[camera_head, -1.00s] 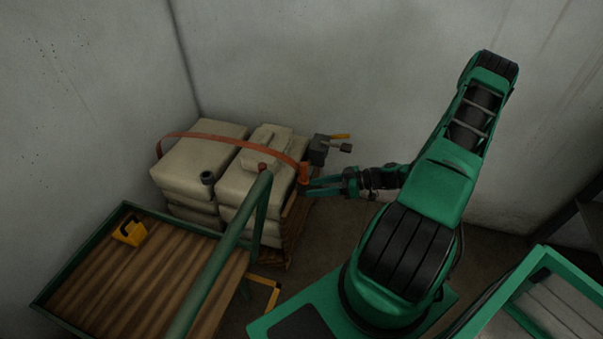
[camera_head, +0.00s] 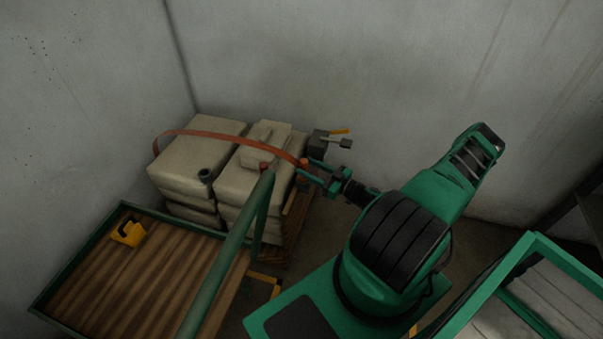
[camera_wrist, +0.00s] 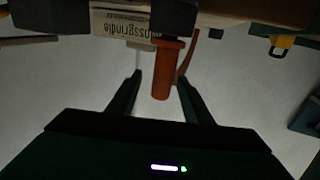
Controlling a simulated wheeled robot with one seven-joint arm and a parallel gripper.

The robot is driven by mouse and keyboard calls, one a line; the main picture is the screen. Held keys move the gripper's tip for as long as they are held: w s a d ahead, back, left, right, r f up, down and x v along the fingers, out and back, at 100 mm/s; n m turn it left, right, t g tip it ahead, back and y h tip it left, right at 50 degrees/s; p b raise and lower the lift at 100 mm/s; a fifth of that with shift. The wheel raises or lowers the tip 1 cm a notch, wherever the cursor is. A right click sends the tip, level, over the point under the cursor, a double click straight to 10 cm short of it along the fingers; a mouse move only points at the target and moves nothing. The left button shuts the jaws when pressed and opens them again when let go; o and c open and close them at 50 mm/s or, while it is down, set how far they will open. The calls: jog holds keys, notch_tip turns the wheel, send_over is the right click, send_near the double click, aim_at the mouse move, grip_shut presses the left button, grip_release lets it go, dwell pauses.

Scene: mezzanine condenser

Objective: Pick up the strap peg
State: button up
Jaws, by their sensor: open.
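The strap peg (camera_head: 304,167) is a small orange-red cylinder at the right end of the orange strap (camera_head: 226,136), beside the stacked sacks. In the wrist view the strap peg (camera_wrist: 165,70) is upright in the picture, with a wider collar near its top. My gripper (camera_head: 311,171) reaches it from the lower right. In the wrist view the open fingers of my gripper (camera_wrist: 159,82) stand on either side of the peg, with visible gaps. The fingers do not appear closed on it. The exact depth between fingertips and peg is hard to tell.
Beige sacks (camera_head: 200,160) sit on a wooden pallet (camera_head: 296,222). A dark clamp-like fitting (camera_head: 319,144) with a yellow handle is just behind the peg. A green rail (camera_head: 232,245) and a wooden-decked cart (camera_head: 150,275) stand at left. Walls close off the back.

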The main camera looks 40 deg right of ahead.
jog(key=x, duration=0.6)
jog(key=shift+a, duration=0.25)
jog(key=shift+w+r, duration=0.1)
jog(key=shift+w, duration=0.05)
grip_shut()
